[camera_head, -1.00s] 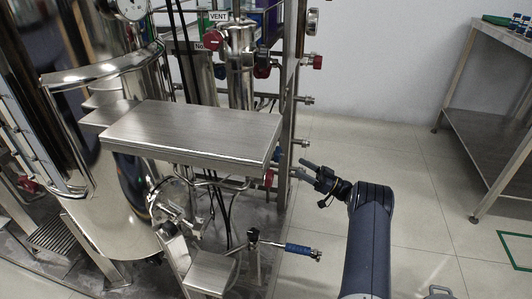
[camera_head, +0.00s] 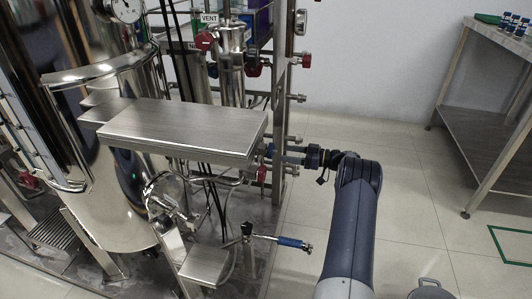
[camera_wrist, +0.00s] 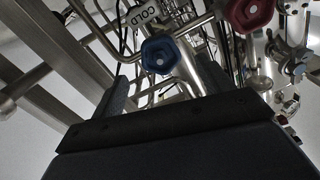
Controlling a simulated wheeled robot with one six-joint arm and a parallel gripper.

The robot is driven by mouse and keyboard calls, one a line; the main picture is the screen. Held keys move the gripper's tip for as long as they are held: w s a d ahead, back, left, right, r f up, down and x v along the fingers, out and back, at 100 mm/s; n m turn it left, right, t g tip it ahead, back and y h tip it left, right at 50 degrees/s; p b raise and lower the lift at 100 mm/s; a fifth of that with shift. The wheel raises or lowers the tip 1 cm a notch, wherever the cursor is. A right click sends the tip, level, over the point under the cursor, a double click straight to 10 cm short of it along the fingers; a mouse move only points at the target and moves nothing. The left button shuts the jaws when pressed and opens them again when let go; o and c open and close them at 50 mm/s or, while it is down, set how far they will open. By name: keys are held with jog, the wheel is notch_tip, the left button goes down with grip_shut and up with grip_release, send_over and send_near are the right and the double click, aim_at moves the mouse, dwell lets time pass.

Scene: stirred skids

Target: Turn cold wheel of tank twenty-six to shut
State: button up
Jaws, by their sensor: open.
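A blue hand wheel (camera_wrist: 160,55) is just ahead of my gripper in the wrist view. My gripper (camera_wrist: 158,82) is open, with one finger on each side below the wheel. The wheel appears between the fingers' lines, but I cannot tell whether they reach around it. In the head view my gripper (camera_head: 291,158) points left at the skid's right side, near a small blue part (camera_head: 270,150) by the steel box's corner. No tank number is readable.
A red wheel (camera_wrist: 248,12) is close at upper right in the wrist view. A steel box (camera_head: 185,130) stands left of my gripper. A blue-handled valve (camera_head: 292,242) sticks out below.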

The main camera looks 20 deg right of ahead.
aim_at(273, 151)
jog(key=b+x, duration=0.1)
jog(key=x, duration=0.6)
jog(key=shift+w+a+b, duration=0.1)
jog(key=shift+a+b, duration=0.05)
jog(key=shift+b, duration=0.15)
jog(key=shift+c, duration=0.3)
jog(key=c, duration=0.9)
